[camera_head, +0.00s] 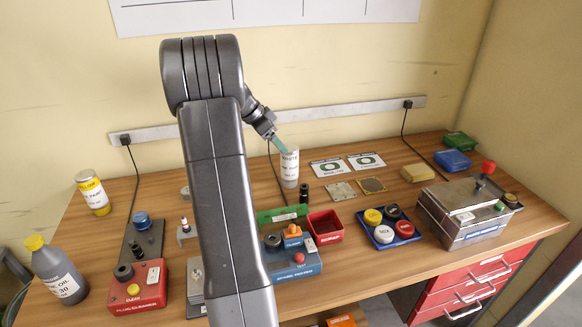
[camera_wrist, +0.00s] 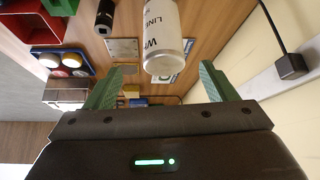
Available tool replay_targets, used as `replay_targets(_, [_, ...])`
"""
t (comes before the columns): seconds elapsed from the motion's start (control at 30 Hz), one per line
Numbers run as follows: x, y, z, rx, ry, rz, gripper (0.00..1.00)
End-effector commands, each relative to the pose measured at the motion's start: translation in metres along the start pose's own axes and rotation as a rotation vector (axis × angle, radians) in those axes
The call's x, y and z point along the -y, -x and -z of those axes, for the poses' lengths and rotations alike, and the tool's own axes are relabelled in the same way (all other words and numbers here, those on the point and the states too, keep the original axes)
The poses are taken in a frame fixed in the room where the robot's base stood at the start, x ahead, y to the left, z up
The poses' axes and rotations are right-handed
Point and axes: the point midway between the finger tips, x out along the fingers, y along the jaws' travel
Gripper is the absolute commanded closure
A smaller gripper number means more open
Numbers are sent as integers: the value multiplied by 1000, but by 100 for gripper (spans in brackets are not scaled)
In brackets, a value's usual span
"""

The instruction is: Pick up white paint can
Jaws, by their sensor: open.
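The white paint can (camera_head: 289,168) stands upright at the back of the wooden table, near the wall, with dark lettering on its side. In the wrist view the can (camera_wrist: 162,40) appears ahead of my gripper (camera_wrist: 160,85), roughly between the two green fingers in the picture. My gripper also shows in the head view (camera_head: 280,147), at the can's upper left. Its fingers are wide apart and hold nothing. Whether a finger touches the can cannot be told from these views.
A red bin (camera_head: 325,227) and a green tray (camera_head: 283,214) lie in front. Cards (camera_head: 327,168) lie flat to the right. A power rail (camera_head: 330,112) runs along the wall behind.

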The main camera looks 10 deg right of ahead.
Motion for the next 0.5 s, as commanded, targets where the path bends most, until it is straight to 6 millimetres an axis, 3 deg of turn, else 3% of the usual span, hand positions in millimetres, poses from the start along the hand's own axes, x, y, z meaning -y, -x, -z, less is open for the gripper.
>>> replay_targets(0.2, [-1,-40,1,0,1,-3,22])
replay_targets(0.5, [-2,-64,2,0,1,-4,22])
